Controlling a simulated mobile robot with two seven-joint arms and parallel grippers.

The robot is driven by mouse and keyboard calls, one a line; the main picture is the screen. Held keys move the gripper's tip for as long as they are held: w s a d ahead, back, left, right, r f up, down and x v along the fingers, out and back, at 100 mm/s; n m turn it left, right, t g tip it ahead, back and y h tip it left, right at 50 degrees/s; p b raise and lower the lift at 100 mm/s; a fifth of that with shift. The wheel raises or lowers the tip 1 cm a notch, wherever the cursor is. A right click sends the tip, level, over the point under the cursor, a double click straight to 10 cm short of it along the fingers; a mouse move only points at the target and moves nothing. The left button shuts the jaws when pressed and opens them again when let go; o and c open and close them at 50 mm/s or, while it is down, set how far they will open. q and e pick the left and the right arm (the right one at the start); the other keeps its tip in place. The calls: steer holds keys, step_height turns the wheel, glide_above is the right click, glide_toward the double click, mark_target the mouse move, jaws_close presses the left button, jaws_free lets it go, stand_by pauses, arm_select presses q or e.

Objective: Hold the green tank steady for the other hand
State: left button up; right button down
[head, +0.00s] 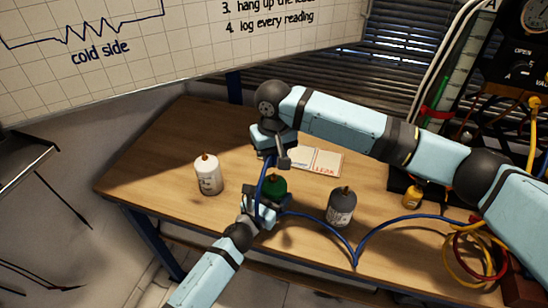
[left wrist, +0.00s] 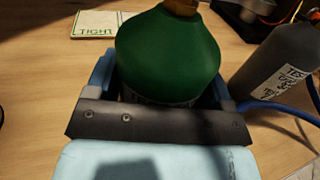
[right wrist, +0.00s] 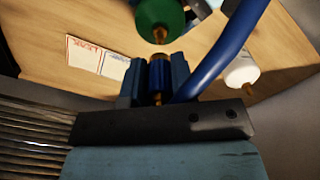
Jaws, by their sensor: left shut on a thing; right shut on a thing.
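The green tank (head: 275,183) stands upright on the wooden table. My left gripper (head: 266,201) is shut around its body; in the left wrist view the tank (left wrist: 168,50) sits between both fingers, with its brass top (left wrist: 182,6) cut by the frame edge. My right gripper (head: 276,148) is above the tank, shut on the blue hose fitting (right wrist: 160,76). The fitting's brass end points towards the tank's brass nozzle (right wrist: 160,36); they look close, but I cannot tell whether they touch. The blue hose (right wrist: 222,55) runs past the right gripper.
A white tank (head: 208,175) stands left of the green one, a grey tank (head: 341,207) right. A card marked LEAK (head: 325,162) lies behind. The table's left end is clear.

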arm_select(q)
steer(key=o, duration=1.1)
steer(key=v, duration=1.2)
steer(key=shift+r, duration=0.1)
arm_select(e)
steer(key=shift+r, duration=0.1)
step_height(320, 180, up, 6)
steer(key=p, duration=0.6)
arm_select(q)
step_height(320, 180, up, 7)
steer(key=shift+f, duration=0.15)
